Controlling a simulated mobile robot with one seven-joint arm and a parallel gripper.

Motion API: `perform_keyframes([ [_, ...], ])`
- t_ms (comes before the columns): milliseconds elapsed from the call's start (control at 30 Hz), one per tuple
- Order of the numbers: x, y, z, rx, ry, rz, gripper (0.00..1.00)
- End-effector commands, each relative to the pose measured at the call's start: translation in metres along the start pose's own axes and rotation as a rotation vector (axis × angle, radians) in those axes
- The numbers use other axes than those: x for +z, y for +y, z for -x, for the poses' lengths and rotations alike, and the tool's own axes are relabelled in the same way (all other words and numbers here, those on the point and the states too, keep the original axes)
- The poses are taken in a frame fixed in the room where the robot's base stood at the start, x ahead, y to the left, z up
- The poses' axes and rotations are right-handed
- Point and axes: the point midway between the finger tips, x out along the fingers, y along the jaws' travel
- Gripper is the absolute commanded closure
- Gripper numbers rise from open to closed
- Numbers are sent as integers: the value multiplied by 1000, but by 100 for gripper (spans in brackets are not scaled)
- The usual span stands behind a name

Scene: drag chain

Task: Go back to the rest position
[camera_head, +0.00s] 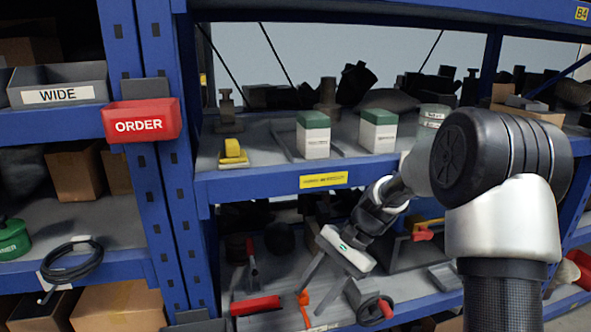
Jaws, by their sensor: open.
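My gripper (333,286) is in front of the lower shelf of the blue rack, pointing down and a little to the left. Its two thin grey fingers stand apart and I see nothing between them. My arm comes in from the right, in front of the rack. No rest position is marked in view.
The upper shelf (262,188) holds two white-and-green boxes (313,136) and a yellow item (232,152). A red ORDER bin (141,120) hangs on the upright. A red item (255,306) and orange clamp (304,309) lie low near my fingers. The shelf edge is close to my arm.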

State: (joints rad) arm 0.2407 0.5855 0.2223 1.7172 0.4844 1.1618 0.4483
Motion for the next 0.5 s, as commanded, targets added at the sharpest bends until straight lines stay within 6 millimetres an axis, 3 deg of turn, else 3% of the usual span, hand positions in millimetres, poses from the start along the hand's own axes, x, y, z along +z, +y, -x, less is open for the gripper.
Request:
perform_keyframes([
  [33, 17, 6, 19, 22, 71, 65, 58],
  [200, 62, 35, 68, 95, 279, 262, 58],
  [500, 133, 103, 126, 202, 611, 575, 58],
])
